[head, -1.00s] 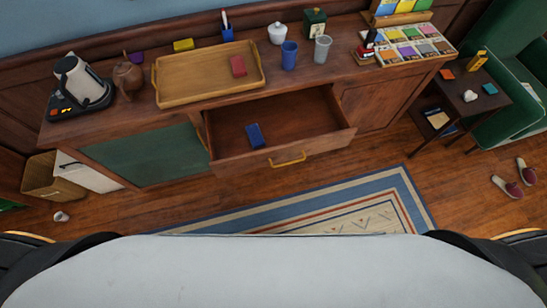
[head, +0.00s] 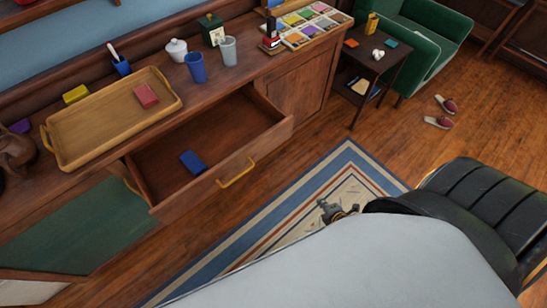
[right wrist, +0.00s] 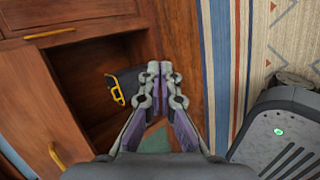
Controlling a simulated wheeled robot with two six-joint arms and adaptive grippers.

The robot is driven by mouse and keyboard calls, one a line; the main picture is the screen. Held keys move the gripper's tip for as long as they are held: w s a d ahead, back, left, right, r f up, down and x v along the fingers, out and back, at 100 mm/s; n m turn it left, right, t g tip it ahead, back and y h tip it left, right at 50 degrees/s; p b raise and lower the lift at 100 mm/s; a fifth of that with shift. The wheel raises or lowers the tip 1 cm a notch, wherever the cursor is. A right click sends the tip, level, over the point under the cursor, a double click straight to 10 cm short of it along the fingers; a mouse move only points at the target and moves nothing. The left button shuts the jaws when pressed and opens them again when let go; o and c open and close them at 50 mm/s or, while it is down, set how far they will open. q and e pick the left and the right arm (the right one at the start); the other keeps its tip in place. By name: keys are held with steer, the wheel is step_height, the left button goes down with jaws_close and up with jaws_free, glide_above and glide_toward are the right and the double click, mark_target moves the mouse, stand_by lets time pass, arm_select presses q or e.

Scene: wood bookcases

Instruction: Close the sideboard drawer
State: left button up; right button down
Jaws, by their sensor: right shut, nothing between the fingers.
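The wooden sideboard (head: 290,88) stands along the wall in the head view. Its drawer (head: 222,182) is pulled well out, with a yellow bar handle (head: 237,173) on its front. A blue box (head: 193,162) lies inside the drawer. My right gripper (head: 326,206) is low over the rug, to the right of the drawer front and apart from it. In the right wrist view its fingers (right wrist: 160,68) are together and empty. My left gripper is not in view.
A tan tray (head: 75,152) holding a red box (head: 146,96), a blue cup (head: 195,67) and a grey cup (head: 228,51) stand on the sideboard top. A small dark table (head: 367,60) and green armchair (head: 415,40) are at the right. The rug (head: 270,223) lies in front.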

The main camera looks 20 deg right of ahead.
mark_target(270, 143)
steer(key=w+a+r+n+t+y+b, duration=0.3)
steer(key=w+r+n+t+b, duration=0.15)
steer(key=r+n, duration=0.5)
steer(key=w+a+r+n+t+y+b, duration=0.2)
steer(key=w+a+r+n+t+b, duration=0.3)
steer(key=n, duration=0.7)
steer(key=shift+g, duration=0.75)
steer(key=x, duration=0.9)
steer(key=d+r+x, duration=0.1)
steer(key=x, duration=0.3)
steer(key=shift+w+r, duration=0.1)
steer(key=shift+w, duration=0.35)
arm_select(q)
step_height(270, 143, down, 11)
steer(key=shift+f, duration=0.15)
arm_select(e)
steer(key=shift+w, duration=0.1)
